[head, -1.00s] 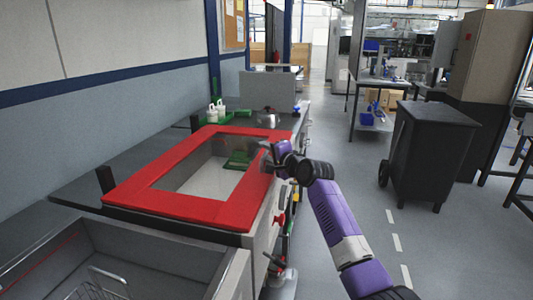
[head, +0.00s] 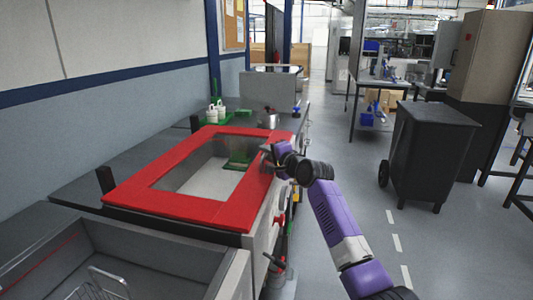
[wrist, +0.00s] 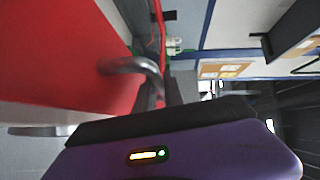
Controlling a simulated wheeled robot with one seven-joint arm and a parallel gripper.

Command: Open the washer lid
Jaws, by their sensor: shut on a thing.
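The washer lid (head: 165,205) is a red frame around a see-through window. It lies about flat over the top of the washer (head: 262,240) in the head view. My gripper (head: 267,157) is at the lid's right side, shut on its handle. In the wrist view the red lid (wrist: 65,50) fills the left, and the curved metal handle (wrist: 128,65) runs from it to my dark fingers (wrist: 163,92). The exact contact between fingers and handle is partly hidden.
An open grey basin (head: 150,257) with a wire basket (head: 100,285) is in front. White bottles (head: 216,112) and a metal pot (head: 268,119) stand behind the washer. The floor between is clear.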

